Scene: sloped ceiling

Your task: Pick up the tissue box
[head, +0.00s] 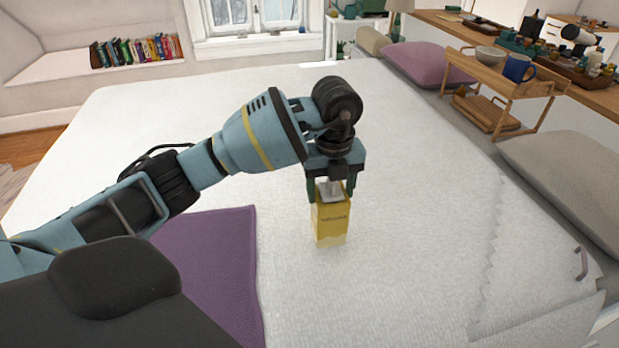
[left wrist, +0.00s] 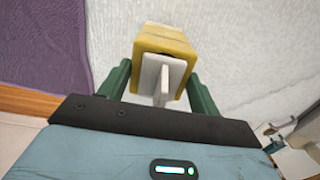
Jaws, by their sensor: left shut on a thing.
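The tissue box (head: 330,221) is yellow and upright, with a white tissue showing at its top. It is over the white bedspread, and I cannot tell whether its base touches the cloth. My left gripper (head: 330,194) comes down from above and is shut on the tissue box, with a finger on each side of it. In the left wrist view the tissue box (left wrist: 162,45) lies between the green fingers of the left gripper (left wrist: 160,88), its white tissue (left wrist: 162,80) facing the camera. My right gripper is not in view.
The white bed (head: 420,200) fills the middle, with wide free room around the box. A purple cloth (head: 215,265) lies to the left. A wooden tray stand (head: 505,85) with bowls and a blue mug, and pillows (head: 570,180), line the right side.

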